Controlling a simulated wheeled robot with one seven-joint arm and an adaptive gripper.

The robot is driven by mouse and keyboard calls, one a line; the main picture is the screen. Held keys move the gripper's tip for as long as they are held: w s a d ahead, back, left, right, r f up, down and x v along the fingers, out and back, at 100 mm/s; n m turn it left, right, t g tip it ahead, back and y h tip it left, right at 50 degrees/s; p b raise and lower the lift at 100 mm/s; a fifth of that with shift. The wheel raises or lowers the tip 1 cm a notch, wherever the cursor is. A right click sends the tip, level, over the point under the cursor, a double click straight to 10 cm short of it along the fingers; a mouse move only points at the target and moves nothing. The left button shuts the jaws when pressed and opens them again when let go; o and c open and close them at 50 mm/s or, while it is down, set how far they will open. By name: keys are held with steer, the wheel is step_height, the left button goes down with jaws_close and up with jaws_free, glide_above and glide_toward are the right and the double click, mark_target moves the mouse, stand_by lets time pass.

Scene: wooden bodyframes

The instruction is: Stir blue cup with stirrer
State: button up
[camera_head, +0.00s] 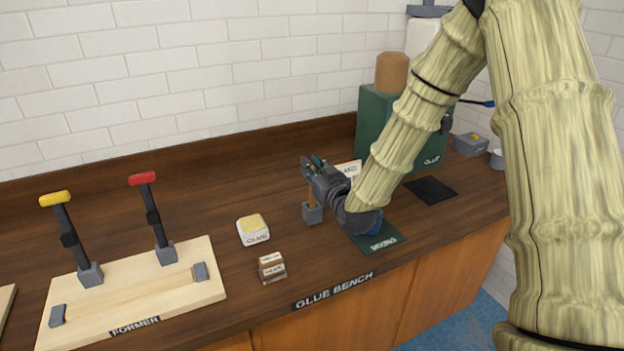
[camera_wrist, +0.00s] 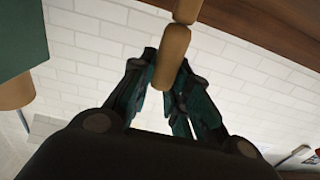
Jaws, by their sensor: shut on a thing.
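My gripper (camera_head: 314,168) is over the dark bench, left of the green mat (camera_head: 383,241). In the wrist view its fingers (camera_wrist: 172,85) are shut on a tan wooden handle (camera_wrist: 173,52), which I take to be the stirrer. In the head view a thin wooden stick (camera_head: 311,196) runs down from the gripper to a small grey block (camera_head: 312,214) on the bench. I cannot tell whether the stick stands in the block. The blue cup is not clearly seen; only a bit of blue shows at my wrist above the mat, mostly hidden by my arm.
A small white tub with yellow top (camera_head: 253,229) and a small labelled block (camera_head: 271,267) stand left of the gripper. The wooden former board (camera_head: 190,292) with two clamps lies further left. A green glue box (camera_head: 375,122) stands behind my arm. A black pad (camera_head: 432,190) lies right.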

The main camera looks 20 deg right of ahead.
step_height(320, 180, up, 6)
steer(key=shift+r+b, duration=0.1)
steer(key=shift+b, duration=0.4)
step_height(320, 180, up, 8)
steer(key=p, duration=0.4)
stand_by(0.9)
steer(key=shift+f, duration=0.25)
